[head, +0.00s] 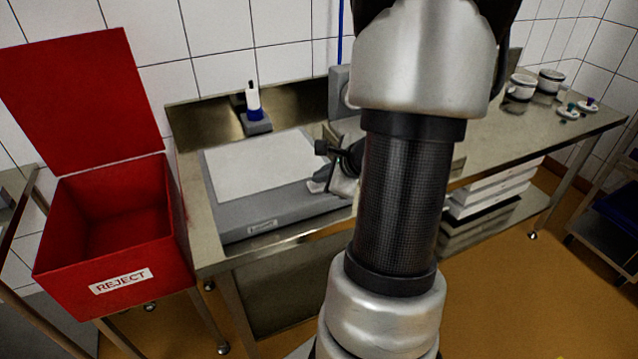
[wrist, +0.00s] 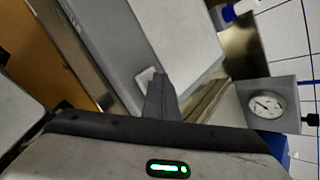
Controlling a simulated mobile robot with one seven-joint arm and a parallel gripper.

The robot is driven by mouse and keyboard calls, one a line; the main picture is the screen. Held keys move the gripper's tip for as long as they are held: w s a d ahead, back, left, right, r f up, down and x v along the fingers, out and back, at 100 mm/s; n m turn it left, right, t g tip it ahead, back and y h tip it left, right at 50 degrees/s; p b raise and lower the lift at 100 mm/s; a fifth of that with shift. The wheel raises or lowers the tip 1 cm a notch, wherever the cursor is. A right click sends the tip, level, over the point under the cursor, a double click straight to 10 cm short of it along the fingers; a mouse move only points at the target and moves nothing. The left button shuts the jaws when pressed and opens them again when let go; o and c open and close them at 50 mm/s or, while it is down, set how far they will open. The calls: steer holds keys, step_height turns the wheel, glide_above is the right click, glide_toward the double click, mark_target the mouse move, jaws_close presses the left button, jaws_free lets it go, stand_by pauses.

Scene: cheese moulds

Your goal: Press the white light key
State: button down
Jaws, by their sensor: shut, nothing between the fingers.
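The white light key (wrist: 146,77) is a small pale key on the grey frame of the light box, beside its white panel, in the wrist view. The grey light box (head: 240,219) lies on the steel bench in the head view, with its white panel (head: 255,168) facing up. My gripper (wrist: 160,76) is shut and empty. Its fingertips overlap the right side of the key in the wrist view; I cannot tell whether they touch it. In the head view my gripper (head: 317,186) is at the right front of the box, and I cannot make out the key there.
A red reject bin (head: 112,215) stands open at the left. A white and blue bottle (head: 253,102) stands behind the panel. A dial gauge (wrist: 264,106) is close to my gripper. Cups (head: 521,88) stand on the far right bench.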

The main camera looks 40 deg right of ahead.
mark_target(322, 187)
steer(key=shift+r+p, duration=0.3)
steer(key=shift+r, duration=0.35)
steer(key=shift+r, duration=0.1)
steer(key=shift+r+p, duration=2.2)
steer(key=shift+r, duration=0.7)
